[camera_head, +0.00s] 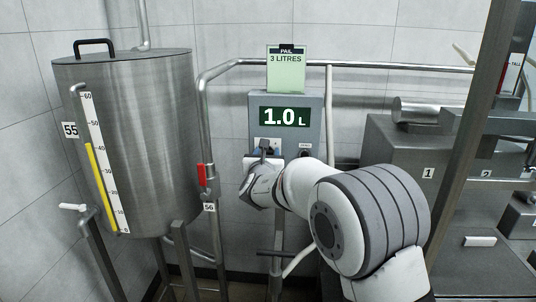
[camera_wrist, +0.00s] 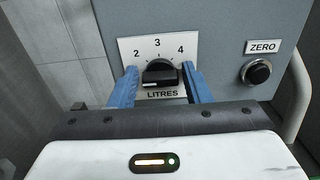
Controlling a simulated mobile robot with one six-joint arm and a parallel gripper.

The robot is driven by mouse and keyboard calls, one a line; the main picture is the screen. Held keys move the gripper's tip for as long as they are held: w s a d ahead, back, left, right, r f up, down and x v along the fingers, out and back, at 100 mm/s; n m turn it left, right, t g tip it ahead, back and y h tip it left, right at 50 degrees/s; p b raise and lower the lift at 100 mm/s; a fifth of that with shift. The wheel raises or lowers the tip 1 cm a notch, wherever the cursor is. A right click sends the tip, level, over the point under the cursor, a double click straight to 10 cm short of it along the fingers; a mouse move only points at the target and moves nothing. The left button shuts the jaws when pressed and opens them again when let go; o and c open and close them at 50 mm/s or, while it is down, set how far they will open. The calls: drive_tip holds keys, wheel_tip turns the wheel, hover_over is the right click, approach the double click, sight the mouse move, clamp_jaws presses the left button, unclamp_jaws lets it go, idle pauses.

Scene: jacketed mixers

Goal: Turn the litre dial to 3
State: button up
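The litre dial (camera_wrist: 161,73) is a black knob on a white plate marked 2, 3 and 4, labelled LITRES, in the wrist view. A white mark shows at the knob's lower left. The other numbers are hidden. My gripper (camera_wrist: 160,80) has its two blue fingers on either side of the knob, open, with a small gap showing on each side. In the head view my gripper (camera_head: 265,152) is at the panel and hides the dial. The display (camera_head: 285,117) reads 1.0 L. A green card (camera_head: 286,73) above it reads PAIL 3 LITRES.
A ZERO button (camera_wrist: 256,71) sits right of the dial on the grey control box (camera_head: 313,118). A steel tank (camera_head: 145,130) with a yellow level gauge stands left. A red-handled valve (camera_head: 202,176) is on the pipe between. Grey machinery (camera_head: 400,150) stands at right.

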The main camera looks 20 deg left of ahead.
drive_tip(key=c, duration=0.7)
drive_tip(key=shift+o, duration=0.2)
drive_tip(key=shift+f+b, duration=0.15)
drive_tip(key=shift+b, duration=0.5)
drive_tip(key=m+b, duration=0.8)
drive_tip(key=b, duration=0.5)
drive_tip(key=m+b, duration=0.9)
drive_tip(key=b, duration=0.3)
drive_tip(key=shift+d+f+m+b, duration=0.15)
drive_tip(key=shift+d+m+b, duration=0.05)
drive_tip(key=shift+m+b, duration=0.15)
drive_tip(key=shift+w, duration=0.1)
drive_tip(key=o, duration=1)
